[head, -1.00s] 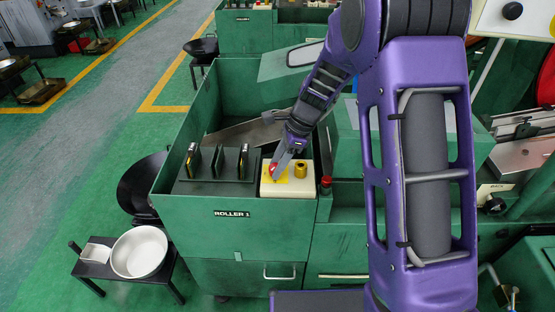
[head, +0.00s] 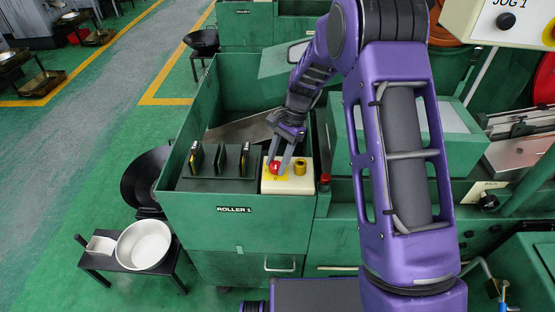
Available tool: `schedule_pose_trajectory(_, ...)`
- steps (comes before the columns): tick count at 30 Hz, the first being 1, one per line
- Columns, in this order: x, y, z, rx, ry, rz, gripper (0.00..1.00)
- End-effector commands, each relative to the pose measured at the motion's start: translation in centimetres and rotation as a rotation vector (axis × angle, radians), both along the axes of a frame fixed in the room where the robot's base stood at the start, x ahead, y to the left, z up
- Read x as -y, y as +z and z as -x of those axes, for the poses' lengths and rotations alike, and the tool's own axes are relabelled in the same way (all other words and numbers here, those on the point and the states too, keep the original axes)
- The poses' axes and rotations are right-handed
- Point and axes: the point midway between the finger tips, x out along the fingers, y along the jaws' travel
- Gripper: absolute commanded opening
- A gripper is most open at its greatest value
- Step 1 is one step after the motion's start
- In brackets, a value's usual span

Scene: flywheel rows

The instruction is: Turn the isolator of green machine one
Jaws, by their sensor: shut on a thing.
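The green machine labelled ROLLER 1 (head: 234,210) stands in the middle of the head view. A cream box (head: 295,187) sits on its front right top. The red isolator knob (head: 275,168) is on a yellow plate at the left of this box, and a brass-coloured round part is to its right. My gripper (head: 279,166) reaches down from behind, with its fingers at the red knob and shut on it. The fingers hide part of the knob, and I cannot tell its turned angle.
Several upright black plates (head: 220,160) stand left of the box. A small red-topped post (head: 324,182) is just right of it. A white basin (head: 144,245) rests on a low black stand at the front left.

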Motion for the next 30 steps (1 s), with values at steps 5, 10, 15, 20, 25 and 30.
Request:
schedule_pose_trajectory(5, 0.06, -0.04, -0.02, 0.001, 0.012, 0.002, 0.00)
schedule_pose_trajectory(10, 0.06, -0.04, -0.02, 0.001, 0.012, 0.002, 0.00)
schedule_pose_trajectory(15, 0.05, -0.04, -0.02, 0.001, 0.011, 0.002, 0.53)
schedule_pose_trajectory(20, 0.03, -0.02, -0.02, 0.001, 0.011, 0.001, 0.74)
schedule_pose_trajectory(25, 0.01, -0.02, -0.01, 0.001, 0.010, 0.001, 0.74)
schedule_pose_trajectory(30, 0.15, 0.52, -0.21, 0.003, 0.009, 0.000, 0.74)
